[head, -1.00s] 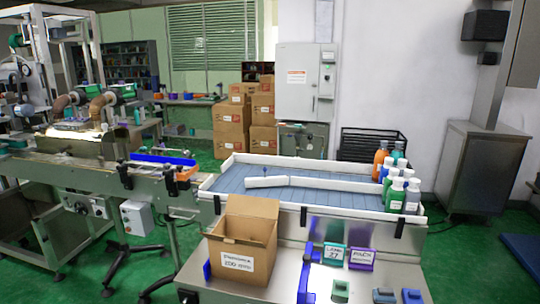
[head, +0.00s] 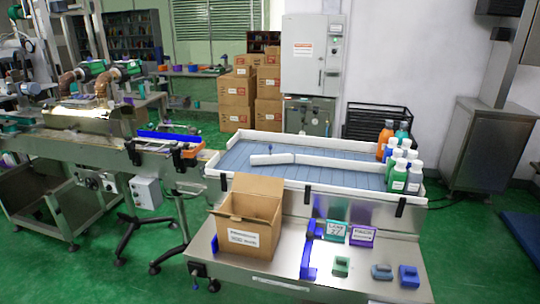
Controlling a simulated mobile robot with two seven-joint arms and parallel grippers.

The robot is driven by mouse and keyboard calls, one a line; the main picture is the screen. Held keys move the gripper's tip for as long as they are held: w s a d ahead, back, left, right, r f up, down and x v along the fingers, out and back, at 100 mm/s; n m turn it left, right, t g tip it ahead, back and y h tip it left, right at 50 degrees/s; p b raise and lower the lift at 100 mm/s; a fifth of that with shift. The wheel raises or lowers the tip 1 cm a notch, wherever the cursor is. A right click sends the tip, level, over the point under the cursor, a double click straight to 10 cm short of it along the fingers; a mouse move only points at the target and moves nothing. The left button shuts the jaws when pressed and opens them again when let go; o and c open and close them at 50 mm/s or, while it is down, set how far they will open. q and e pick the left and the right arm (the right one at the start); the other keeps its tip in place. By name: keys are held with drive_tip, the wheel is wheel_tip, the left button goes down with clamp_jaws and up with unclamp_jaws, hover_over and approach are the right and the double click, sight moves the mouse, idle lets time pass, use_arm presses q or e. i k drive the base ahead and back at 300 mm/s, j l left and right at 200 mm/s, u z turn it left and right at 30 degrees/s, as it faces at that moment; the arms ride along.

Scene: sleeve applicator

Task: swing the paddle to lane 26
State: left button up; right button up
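A blue slatted accumulation table (head: 240,162) with white rims stands at the middle. On it a short white bar (head: 271,159), which looks like the paddle, meets the end of a longer white divider (head: 345,165) at a slight angle. A small dark blue knob (head: 270,148) stands just behind the short bar. A teal sign (head: 335,231) at the front seems to read "LANE 27". I cannot make out lane numbers on the table. Neither of my grippers is in view.
Several capped bottles (head: 398,178) stand at the table's right end. In front are an open cardboard box (head: 248,222), a purple sign (head: 362,235) and small coloured blocks (head: 382,271) on a steel bench (head: 290,265). A conveyor machine (head: 80,150) is at left.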

sight(286, 158)
drive_tip(key=i+j+z, duration=0.5)
drive_tip(key=j, duration=0.2)
drive_tip(key=i+j+z, duration=0.2)
drive_tip(key=j, duration=0.2)
drive_tip(key=j+z, duration=0.35)
drive_tip(key=j, duration=0.2)
drive_tip(key=j+z, duration=0.35)
drive_tip(key=j, duration=0.25)
drive_tip(key=k+j+z, duration=0.15)
drive_tip(key=j+z, duration=0.15)
drive_tip(key=j, duration=0.2)
drive_tip(key=j+z, duration=0.35)
drive_tip(key=j, duration=0.5)
drive_tip(key=k, duration=0.05)
